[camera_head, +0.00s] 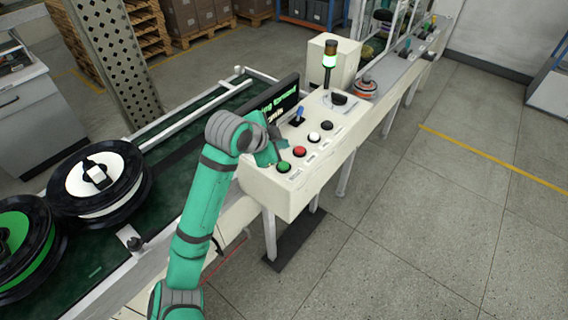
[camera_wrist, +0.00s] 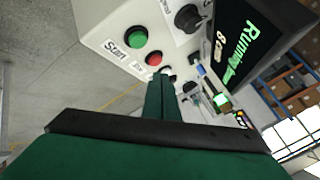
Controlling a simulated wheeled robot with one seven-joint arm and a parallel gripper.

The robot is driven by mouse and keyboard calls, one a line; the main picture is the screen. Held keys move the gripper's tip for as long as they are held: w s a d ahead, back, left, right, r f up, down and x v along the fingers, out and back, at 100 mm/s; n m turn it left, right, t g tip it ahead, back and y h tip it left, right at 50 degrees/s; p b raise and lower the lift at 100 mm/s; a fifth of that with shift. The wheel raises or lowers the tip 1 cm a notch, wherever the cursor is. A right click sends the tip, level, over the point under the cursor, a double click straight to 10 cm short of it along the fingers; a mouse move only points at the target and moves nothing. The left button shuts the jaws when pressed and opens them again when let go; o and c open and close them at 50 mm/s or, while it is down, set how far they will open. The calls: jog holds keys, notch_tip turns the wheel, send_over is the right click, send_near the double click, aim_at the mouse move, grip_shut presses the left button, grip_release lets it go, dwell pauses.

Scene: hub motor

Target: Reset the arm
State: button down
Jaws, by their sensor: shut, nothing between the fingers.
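My green arm (camera_head: 205,200) reaches up from the bottom of the head view to the control box (camera_head: 318,168). My gripper (camera_head: 268,152) is at the box's left side, close to the buttons. In the wrist view my gripper (camera_wrist: 162,85) shows as two green fingers pressed together, with nothing between them. Beyond the fingertips are a green button (camera_wrist: 139,38) marked Start, a red button (camera_wrist: 153,58) and a white button partly hidden by the fingers. I cannot tell whether the fingertips touch the panel. The display (camera_wrist: 235,45) reads "Running".
A conveyor (camera_head: 190,135) runs behind the box, with black reels (camera_head: 98,180) at the left. A narrow line with small parts (camera_head: 405,55) extends to the upper right. The floor (camera_head: 420,240) on the right is clear.

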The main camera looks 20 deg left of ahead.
dwell(0.3)
jog(key=w+d+f+n+t+h, duration=0.2)
jog(key=w+d+f+t, duration=0.1)
jog(key=d, duration=0.7)
jog(key=s+d+f+n+t+y, duration=0.1)
jog(key=s+d+f+n+t, duration=0.3)
jog(key=s+d+f+n, duration=0.65)
jog(key=s+d+f+n+y, duration=0.15)
jog(key=s+f, duration=0.25)
jog(key=s, duration=0.6)
jog(key=s+d+f+y, duration=0.15)
jog(key=s+f, duration=0.25)
jog(key=s, duration=0.7)
jog(key=s+a+r+m, duration=0.1)
jog(key=s+r, duration=0.1)
jog(key=s, duration=0.6)
jog(key=s+a+r+m, duration=0.1)
jog(key=s+a+r, duration=0.1)
jog(key=s, duration=0.5)
jog(key=shift+s+a+g, duration=0.3)
jog(key=shift+s, duration=0.1)
